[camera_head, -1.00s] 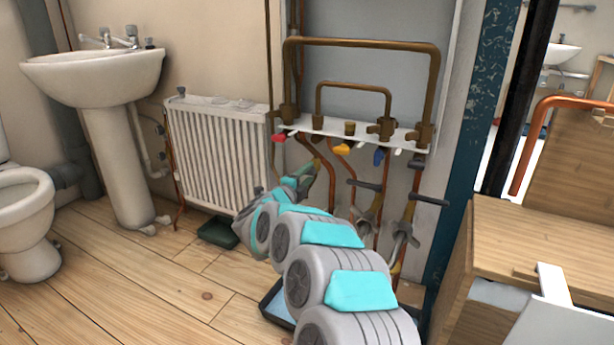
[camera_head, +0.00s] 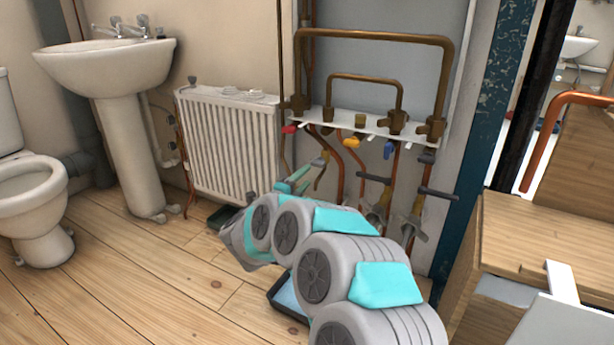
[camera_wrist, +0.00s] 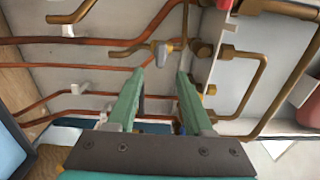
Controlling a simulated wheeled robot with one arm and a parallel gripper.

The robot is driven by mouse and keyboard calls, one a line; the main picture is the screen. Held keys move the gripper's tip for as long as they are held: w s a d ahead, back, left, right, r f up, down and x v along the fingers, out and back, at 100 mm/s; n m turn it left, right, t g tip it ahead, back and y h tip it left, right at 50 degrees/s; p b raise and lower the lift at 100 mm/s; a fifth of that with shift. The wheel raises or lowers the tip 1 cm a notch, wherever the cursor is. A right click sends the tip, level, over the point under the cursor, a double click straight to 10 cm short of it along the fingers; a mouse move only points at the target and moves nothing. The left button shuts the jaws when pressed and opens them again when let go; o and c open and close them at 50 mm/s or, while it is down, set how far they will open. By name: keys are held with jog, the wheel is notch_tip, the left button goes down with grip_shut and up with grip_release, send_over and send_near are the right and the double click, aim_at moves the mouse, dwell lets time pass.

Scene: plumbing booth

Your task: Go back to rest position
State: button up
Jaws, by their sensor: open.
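My arm, grey with teal pads, reaches from the bottom right of the head view toward the radiator and pipes. My gripper (camera_head: 294,180) is at its far end, low in front of the pipes and partly hidden by the arm. In the wrist view my gripper (camera_wrist: 158,85) shows two green fingers, open and apart, with no object held between them. A small grey valve with a brass end (camera_wrist: 162,52) shows beyond the fingertips. Copper pipes (camera_wrist: 95,48) run behind them.
A white radiator (camera_head: 230,142), a pedestal sink (camera_head: 122,130) and a toilet (camera_head: 38,205) stand to the left. The white valve rail (camera_head: 335,122) has red, yellow and blue handles. A wooden bench (camera_head: 540,240) is at right. A dark tray (camera_head: 287,300) lies beneath my arm. Floor at left is clear.

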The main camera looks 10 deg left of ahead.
jog(key=s+a+r+n+g+y, duration=0.1)
jog(key=a+r+n+y, duration=0.3)
jog(key=r+n+y, duration=0.35)
jog(key=s+d+n+g+y, duration=0.1)
jog(key=s+n+g+y, duration=0.45)
jog(key=s+n, duration=0.4)
jog(key=s+d+f+n+g+h, duration=0.2)
jog(key=s+d+f+g, duration=0.2)
jog(key=s+d, duration=0.85)
jog(key=s+d+f+n+g+h, duration=0.1)
jog(key=s+d+f+g+h, duration=0.25)
jog(key=s+d, duration=0.9)
jog(key=s+d+f+n+g+h, duration=0.15)
jog(key=s+d+f+g, duration=0.4)
jog(key=s, duration=1.35)
jog(key=s+p+v, duration=0.3)
jog(key=p+v, duration=1.1)
jog(key=shift+s+d+r+n+t, duration=0.2)
jog(key=shift+s+r+n+t, duration=0.05)
jog(key=shift+r+n+t, duration=0.15)
